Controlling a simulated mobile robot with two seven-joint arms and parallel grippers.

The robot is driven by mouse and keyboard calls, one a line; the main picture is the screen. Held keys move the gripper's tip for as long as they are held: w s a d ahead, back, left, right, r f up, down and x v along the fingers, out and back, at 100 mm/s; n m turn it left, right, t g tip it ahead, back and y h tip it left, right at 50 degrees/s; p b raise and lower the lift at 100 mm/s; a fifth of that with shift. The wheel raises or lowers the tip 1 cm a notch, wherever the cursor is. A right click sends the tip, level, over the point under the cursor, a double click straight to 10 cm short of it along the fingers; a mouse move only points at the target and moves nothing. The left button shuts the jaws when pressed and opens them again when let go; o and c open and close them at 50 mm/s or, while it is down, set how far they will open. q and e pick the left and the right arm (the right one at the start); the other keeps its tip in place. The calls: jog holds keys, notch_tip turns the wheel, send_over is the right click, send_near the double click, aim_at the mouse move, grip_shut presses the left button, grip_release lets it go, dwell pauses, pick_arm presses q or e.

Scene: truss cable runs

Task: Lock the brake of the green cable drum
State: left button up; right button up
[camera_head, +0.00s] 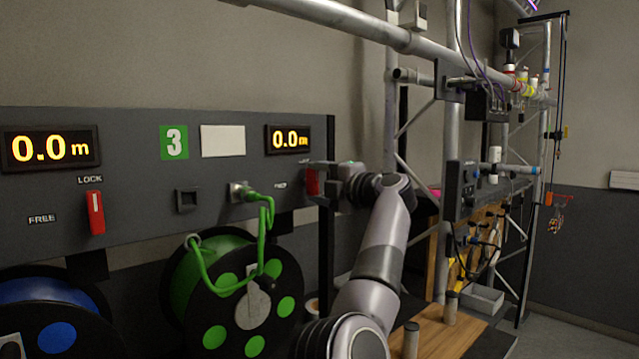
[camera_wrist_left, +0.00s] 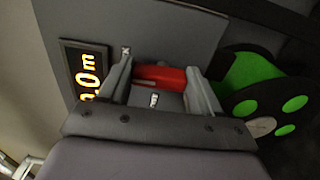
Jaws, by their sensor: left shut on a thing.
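The green cable drum (camera_head: 225,290) hangs below the grey panel, with a green cable looped up to a connector on the panel. Its red brake lever (camera_head: 312,182) is at the panel's right end, under the 0.0 m display and mostly hidden by my gripper. The lever stands upright, its upper end toward the LOCK label, with the FREE label to its left. My left gripper (camera_head: 325,177) is shut on the red lever. In the left wrist view the lever (camera_wrist_left: 160,77) lies between both fingers. My right gripper is not in view.
The blue drum (camera_head: 50,310) and its red lever (camera_head: 95,212), upright under LOCK, are at the left. Metal truss tubes (camera_head: 390,90) rise behind my arm. A wooden bench (camera_head: 440,335) with short posts is at lower right.

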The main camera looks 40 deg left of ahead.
pick_arm(q)
jog(key=shift+r+m, duration=0.15)
jog(key=shift+m, duration=0.15)
jog(key=o, duration=1.1)
jog(key=shift+c, duration=0.2)
jog(key=d+b, duration=0.2)
jog(key=d, duration=0.5)
jog(key=shift+s, duration=0.3)
